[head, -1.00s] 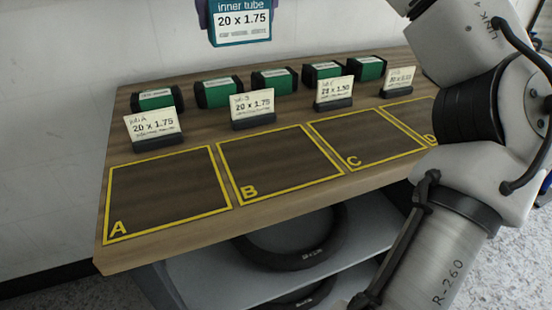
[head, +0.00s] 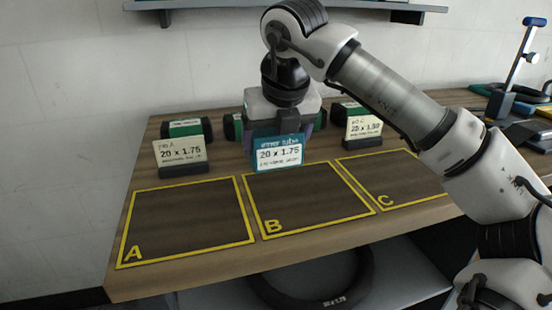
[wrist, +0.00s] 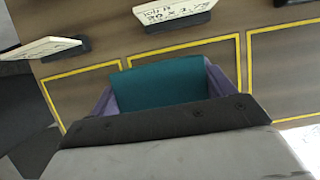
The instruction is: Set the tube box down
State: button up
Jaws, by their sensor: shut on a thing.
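The teal tube box (head: 278,153), printed "inner tube 20 x 1.75", is upright in my gripper (head: 287,122) in the head view. It appears over the back part of bay B (head: 310,202), hiding the card behind it. In the wrist view the teal box (wrist: 170,90) lies between my purple fingers, which are shut on it. The bay outline spreads beyond it, with the job B card (wrist: 172,14) past the far line. I cannot tell whether the box's bottom touches the wood.
Bay A (head: 187,222) and bay C (head: 395,180) are empty. The job A card (head: 181,156) and job C card (head: 363,130) stand behind them. Green boxes, such as one at the back left (head: 186,127), line the rear. A tire (head: 318,285) lies below the bench (head: 125,280).

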aim_at(276, 155)
jog(key=shift+f, duration=1.8)
jog(key=shift+f+b, duration=0.2)
jog(key=shift+b, duration=0.2)
jog(key=o, duration=1)
jog(key=shift+r, duration=0.15)
jog(key=shift+r+p, duration=0.25)
jog(key=shift+p, duration=0.05)
jog(key=p+v, duration=0.1)
jog(key=v, duration=1)
jog(key=shift+r, duration=0.3)
jog(key=shift+s, duration=0.15)
